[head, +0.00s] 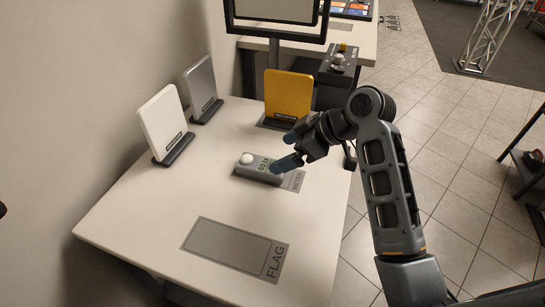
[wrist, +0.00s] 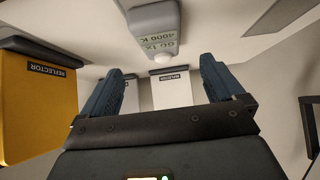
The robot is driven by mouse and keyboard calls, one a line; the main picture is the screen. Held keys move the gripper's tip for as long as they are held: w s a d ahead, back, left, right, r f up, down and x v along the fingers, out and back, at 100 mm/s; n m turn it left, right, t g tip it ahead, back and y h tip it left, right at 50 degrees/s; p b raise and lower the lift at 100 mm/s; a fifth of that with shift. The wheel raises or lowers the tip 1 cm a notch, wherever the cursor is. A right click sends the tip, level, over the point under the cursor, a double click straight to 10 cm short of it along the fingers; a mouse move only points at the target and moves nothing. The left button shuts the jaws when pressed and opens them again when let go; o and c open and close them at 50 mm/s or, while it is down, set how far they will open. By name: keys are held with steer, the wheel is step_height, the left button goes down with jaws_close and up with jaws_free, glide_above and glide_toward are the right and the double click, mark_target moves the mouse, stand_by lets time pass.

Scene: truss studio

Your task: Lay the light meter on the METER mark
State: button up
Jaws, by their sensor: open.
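The light meter (head: 258,169) is a grey slab with a white dome and a green display. It lies flat on the table over the METER mark (head: 295,181), whose lettered right end shows beside it; the rest of the mark is hidden. In the wrist view the light meter (wrist: 152,27) shows at the top, past my fingertips, with its dome toward them. My gripper (head: 283,152) is open, with its blue fingers close to the meter's right end in the head view. In the wrist view my gripper (wrist: 163,68) has nothing between its fingers.
White (head: 163,120), silver (head: 202,87) and yellow (head: 288,93) reflector panels stand in dark bases along the table's back. The FLAG mark (head: 220,240) lies bare toward the front. A dark box with a knob (head: 339,68) stands behind the table.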

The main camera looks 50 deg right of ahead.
steer(key=shift+v, duration=2.25)
steer(key=shift+s, duration=0.1)
